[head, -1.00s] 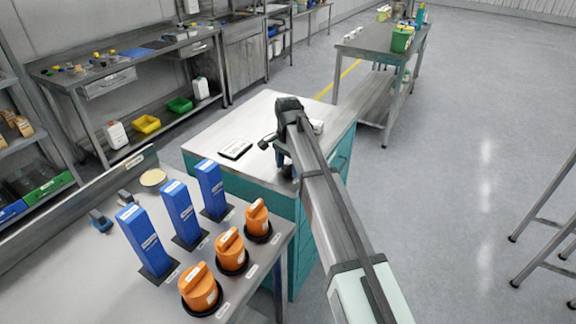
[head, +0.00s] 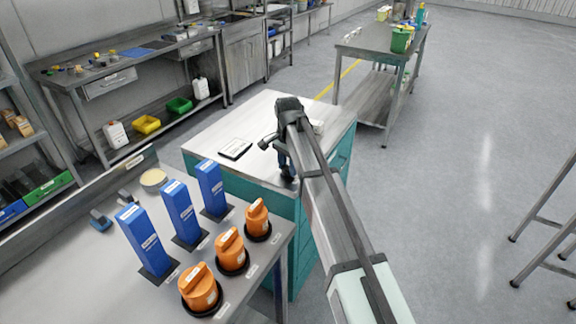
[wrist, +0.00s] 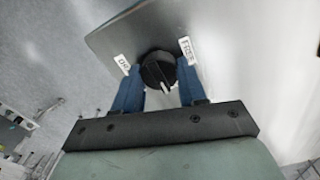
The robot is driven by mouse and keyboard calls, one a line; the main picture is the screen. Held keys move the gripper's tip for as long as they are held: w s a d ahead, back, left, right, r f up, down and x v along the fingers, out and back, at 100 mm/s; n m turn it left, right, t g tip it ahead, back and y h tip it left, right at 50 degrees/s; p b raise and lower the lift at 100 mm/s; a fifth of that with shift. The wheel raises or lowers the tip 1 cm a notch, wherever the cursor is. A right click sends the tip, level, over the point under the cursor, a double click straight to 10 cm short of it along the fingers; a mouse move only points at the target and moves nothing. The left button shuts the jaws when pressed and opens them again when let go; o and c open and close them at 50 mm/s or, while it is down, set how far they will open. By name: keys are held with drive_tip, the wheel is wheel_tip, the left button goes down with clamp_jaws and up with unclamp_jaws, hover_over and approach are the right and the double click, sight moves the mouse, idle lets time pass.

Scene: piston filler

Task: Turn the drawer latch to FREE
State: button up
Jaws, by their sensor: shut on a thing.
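In the wrist view a round black latch knob (wrist: 157,70) sits on a grey metal plate. A white mark on the knob points toward the bottom of the picture. A FREE label (wrist: 187,50) is above right of the knob and another small label (wrist: 123,65), hard to read, is at its left. My gripper (wrist: 158,74) is shut on the knob, with one blue finger on each side. In the head view my gripper (head: 287,167) is at the near edge of the teal drawer cabinet (head: 251,190); the arm and fingers hide the knob there.
A dark-edged card (head: 236,149) lies on the cabinet top. The bench in front holds blue upright boxes (head: 180,212) and orange knobbed parts (head: 230,250). A metal table (head: 375,45) stands behind. The floor at the right is mostly clear.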

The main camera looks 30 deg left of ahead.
drive_tip(key=shift+n, duration=0.3)
drive_tip(key=n, duration=0.3)
drive_tip(key=shift+n, duration=0.3)
drive_tip(key=n, duration=0.4)
drive_tip(key=shift+a+n, duration=0.1)
drive_tip(key=shift+n, duration=0.2)
drive_tip(key=n, duration=0.9)
drive_tip(key=o, duration=1.1)
drive_tip(key=shift+c, duration=0.2)
